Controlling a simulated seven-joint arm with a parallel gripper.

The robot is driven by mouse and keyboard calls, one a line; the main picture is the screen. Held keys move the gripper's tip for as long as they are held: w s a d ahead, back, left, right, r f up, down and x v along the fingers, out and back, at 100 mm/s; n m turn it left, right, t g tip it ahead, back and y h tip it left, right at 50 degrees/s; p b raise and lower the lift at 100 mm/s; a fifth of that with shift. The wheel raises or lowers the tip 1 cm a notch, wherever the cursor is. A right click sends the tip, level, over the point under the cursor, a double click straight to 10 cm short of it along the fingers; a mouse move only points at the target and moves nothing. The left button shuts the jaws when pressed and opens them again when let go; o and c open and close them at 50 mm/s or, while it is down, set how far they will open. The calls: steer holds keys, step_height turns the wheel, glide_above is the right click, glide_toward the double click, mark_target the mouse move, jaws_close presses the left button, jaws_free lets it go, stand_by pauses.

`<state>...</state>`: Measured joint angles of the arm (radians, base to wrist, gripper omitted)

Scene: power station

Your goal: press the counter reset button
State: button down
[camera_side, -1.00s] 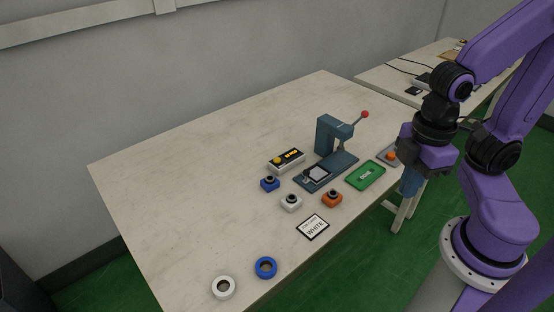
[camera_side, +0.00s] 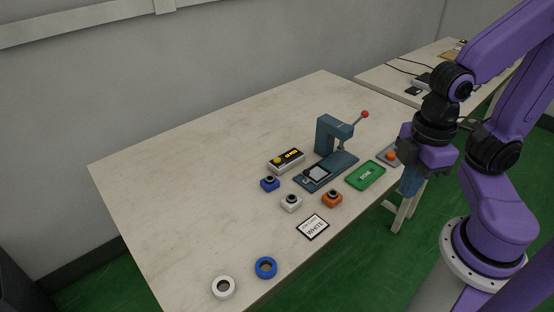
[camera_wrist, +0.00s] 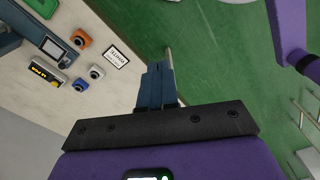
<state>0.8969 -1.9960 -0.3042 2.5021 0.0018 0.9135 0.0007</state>
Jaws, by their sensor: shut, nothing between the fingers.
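The counter (camera_side: 286,160) is a pale box with a black face, lit yellow digits too small to read, and a round yellow button (camera_side: 277,161) at its left end. My gripper (camera_side: 409,188) is at the table's right edge, fingers pointing down, well apart from the counter. Its fingers are together and empty in the wrist view (camera_wrist: 154,71).
A teal press (camera_side: 329,132) with a red-knobbed lever stands beside the counter. Blue (camera_side: 269,185), white (camera_side: 291,204) and orange (camera_side: 332,199) blocks, a green plate (camera_side: 366,175), a WHITE card (camera_side: 313,227) and an orange button (camera_side: 391,156) are nearby.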

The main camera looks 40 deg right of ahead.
steer(key=w+a+f+m+t+y, duration=0.1)
steer(key=w+a+m, duration=0.2)
steer(key=w, duration=0.3)
steer(key=w+a+f+m+t+y, duration=0.1)
steer(key=w+a+m, duration=0.2)
steer(key=w, duration=0.4)
steer(key=m+t+h, duration=0.1)
steer(key=m+t, duration=0.6)
steer(key=m, duration=0.8)
glide_above(280, 160)
step_height(280, 160, down, 12)
steer(key=shift+r+n, duration=0.15)
steer(key=shift+n, duration=0.15)
steer(key=shift+f, duration=4.4)
steer(key=shift+f, duration=0.1)
steer(key=shift+f, duration=0.35)
